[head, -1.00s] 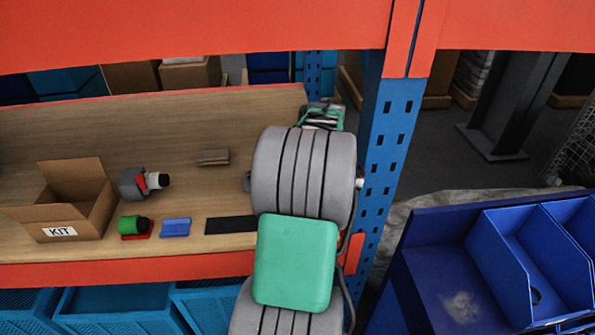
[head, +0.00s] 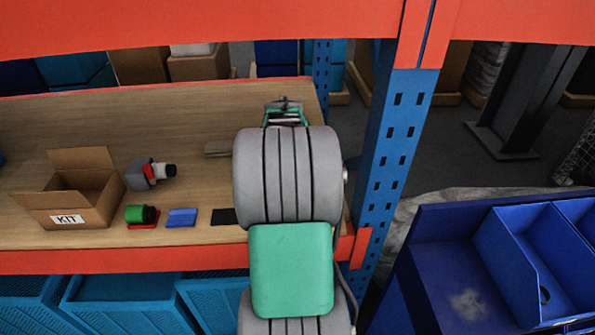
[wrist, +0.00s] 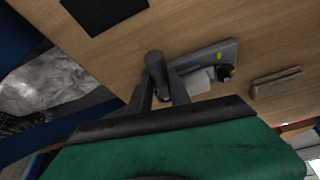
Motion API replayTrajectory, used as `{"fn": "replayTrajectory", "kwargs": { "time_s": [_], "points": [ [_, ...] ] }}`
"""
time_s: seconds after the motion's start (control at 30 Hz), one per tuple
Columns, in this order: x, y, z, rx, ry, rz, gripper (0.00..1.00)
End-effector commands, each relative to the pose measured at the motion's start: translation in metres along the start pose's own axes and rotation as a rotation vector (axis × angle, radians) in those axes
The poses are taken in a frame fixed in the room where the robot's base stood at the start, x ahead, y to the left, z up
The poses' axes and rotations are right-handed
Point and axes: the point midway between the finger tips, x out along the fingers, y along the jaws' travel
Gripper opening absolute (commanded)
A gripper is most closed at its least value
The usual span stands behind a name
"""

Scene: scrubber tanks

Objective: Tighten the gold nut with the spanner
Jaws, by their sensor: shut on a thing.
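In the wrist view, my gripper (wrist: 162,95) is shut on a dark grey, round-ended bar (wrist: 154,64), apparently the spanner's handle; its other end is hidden. Beyond it is a grey fixture (wrist: 206,62) with small yellow marks, a pale block and a black round part (wrist: 226,72). I cannot tell whether a yellow mark (wrist: 232,73) by the black part is the gold nut, or whether the bar touches the fixture. In the head view, my gripper (head: 285,106) is over the wooden shelf's right end; my arm hides the fixture.
The wooden shelf (head: 80,112) holds an open KIT box (head: 67,219), a grey and red device (head: 143,174), a green cylinder (head: 136,214), a blue block (head: 181,217), a black mat (head: 224,217) and a wooden block (head: 217,149). A blue post (head: 392,150) stands close right of my arm.

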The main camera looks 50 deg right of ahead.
Motion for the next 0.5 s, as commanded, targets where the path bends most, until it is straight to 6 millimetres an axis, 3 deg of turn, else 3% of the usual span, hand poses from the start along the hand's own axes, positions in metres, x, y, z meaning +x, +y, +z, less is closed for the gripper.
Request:
{"fn": "replayTrajectory", "kwargs": {
  "time_s": [0.5],
  "points": [
    [0.001,-0.018,-0.002,0.243,0.000,0.101,0.00]
  ]
}}
